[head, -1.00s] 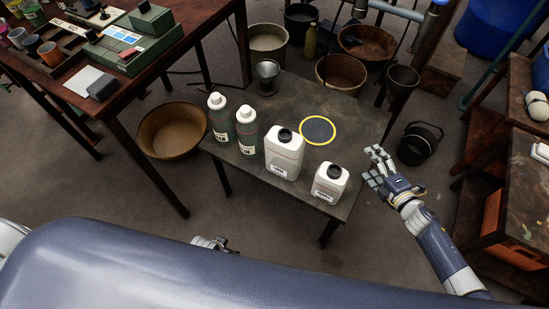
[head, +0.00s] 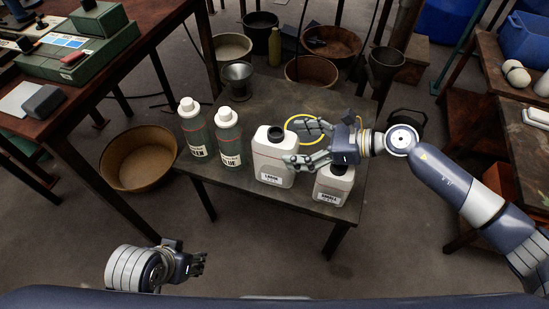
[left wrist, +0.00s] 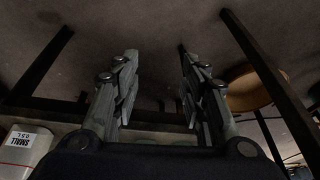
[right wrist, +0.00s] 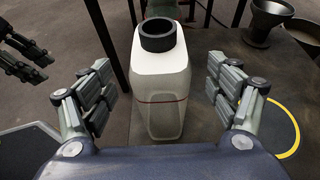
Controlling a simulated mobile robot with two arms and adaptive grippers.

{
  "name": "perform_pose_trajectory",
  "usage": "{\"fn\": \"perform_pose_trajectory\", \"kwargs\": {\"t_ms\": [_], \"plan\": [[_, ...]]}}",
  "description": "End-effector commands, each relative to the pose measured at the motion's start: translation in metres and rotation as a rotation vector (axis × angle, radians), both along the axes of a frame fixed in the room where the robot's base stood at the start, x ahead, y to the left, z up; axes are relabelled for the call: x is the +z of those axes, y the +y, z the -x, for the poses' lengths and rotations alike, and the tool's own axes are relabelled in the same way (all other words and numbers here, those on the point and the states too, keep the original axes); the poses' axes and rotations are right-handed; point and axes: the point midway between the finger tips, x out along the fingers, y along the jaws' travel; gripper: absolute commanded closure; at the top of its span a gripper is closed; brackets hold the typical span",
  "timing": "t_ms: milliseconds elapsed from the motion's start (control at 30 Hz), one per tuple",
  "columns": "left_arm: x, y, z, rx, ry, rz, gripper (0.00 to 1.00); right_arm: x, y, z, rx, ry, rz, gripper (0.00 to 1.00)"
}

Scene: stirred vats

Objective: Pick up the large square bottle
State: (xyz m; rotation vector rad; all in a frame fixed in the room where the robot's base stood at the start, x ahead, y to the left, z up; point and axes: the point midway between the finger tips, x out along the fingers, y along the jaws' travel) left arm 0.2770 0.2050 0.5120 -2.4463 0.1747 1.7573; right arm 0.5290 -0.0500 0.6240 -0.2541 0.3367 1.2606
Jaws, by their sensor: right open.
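The large square bottle (head: 268,158) is white with a black cap and a label, and stands upright on the small table. My right gripper (head: 306,144) is open at its right side, fingers pointing left toward it. In the right wrist view the large square bottle (right wrist: 161,85) stands ahead, between the lines of the open fingers (right wrist: 163,95); they do not appear closed on it. The small square bottle (head: 333,184) stands to the right, partly hidden under my right gripper. My left gripper (head: 199,264) is low, off the table's front; its fingers are apart and empty in the left wrist view (left wrist: 158,90).
A green bottle (head: 191,130) and a blue-labelled bottle (head: 229,140) stand left on the small table (head: 265,105). A yellow ring (head: 295,120) marks a spot behind my right gripper. Buckets and bowls surround the table. A workbench (head: 90,100) stands at left.

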Motion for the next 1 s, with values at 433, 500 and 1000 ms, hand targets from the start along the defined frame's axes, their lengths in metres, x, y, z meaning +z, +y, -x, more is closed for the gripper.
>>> {"fn": "perform_pose_trajectory", "kwargs": {"t_ms": [433,500,1000], "plan": [[0.003,-0.007,-0.022,-0.008,-0.093,0.019,0.6,-0.021,0.047,-0.014,-0.001,0.002,-0.003,0.18],[0.004,-0.008,-0.026,-0.009,-0.108,0.023,0.6,-0.023,0.052,-0.016,-0.003,0.001,-0.003,0.18],[0.005,-0.008,-0.028,-0.009,-0.119,0.023,0.6,-0.024,0.055,-0.017,-0.003,0.003,-0.001,0.66]]}}
